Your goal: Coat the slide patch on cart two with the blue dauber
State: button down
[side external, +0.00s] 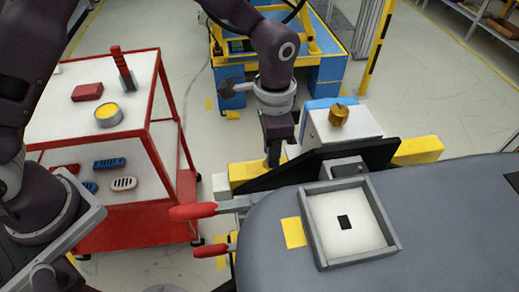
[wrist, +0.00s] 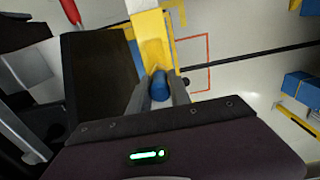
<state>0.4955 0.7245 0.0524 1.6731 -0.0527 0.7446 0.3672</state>
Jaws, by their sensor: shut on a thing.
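My gripper (side external: 273,158) points down beside the black panel (side external: 330,163) at the far end of the grey dashboard. In the wrist view my gripper (wrist: 160,92) is shut on the blue dauber (wrist: 160,86), a small rounded blue piece between the fingers. The dauber cannot be made out in the side view. A yellow block (side external: 245,172) lies close to the fingertips; a yellow piece (wrist: 152,45) also shows just beyond the dauber in the wrist view. I cannot tell whether they touch. I cannot identify the slide patch or cart two for certain.
The grey dashboard (side external: 450,225) carries a framed white tray (side external: 320,215) with a black patch and a yellow square (side external: 294,232). Red clamp handles (side external: 195,211) stick out left. A red cart (side external: 152,130) holds a tin (side external: 108,115). A white box (side external: 345,130) stands behind the panel.

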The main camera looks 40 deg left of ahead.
jog(key=shift+w+d, duration=0.35)
jog(key=shift+r, duration=4.15)
